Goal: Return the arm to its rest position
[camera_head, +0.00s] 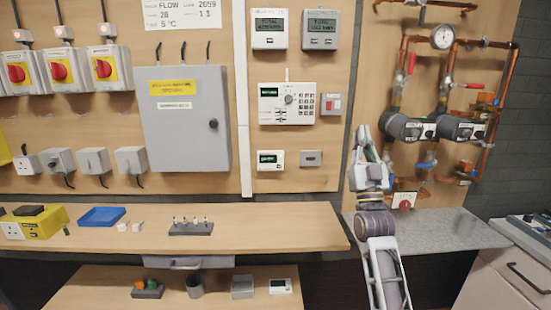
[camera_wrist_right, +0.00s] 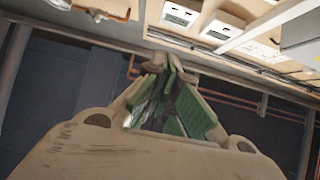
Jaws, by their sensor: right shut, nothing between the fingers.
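My right arm rises from the bottom right in the head view, its gripper (camera_head: 366,142) pointing up in front of the gap between the wooden panel and the pipe panel. The fingers are shut with nothing between them. In the right wrist view the gripper (camera_wrist_right: 168,70) shows its green finger pads close together, the tips near the upper middle of the picture. No object is in contact with the fingers. My left gripper is in neither view.
A wooden bench (camera_head: 275,228) and a grey shelf (camera_head: 450,230) lie below the panels. Copper pipes with two pumps (camera_head: 404,127) are right of the gripper. A grey cabinet (camera_head: 184,120) and a keypad controller (camera_head: 287,104) hang left. A worktop with a drawer (camera_head: 515,272) stands lower right.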

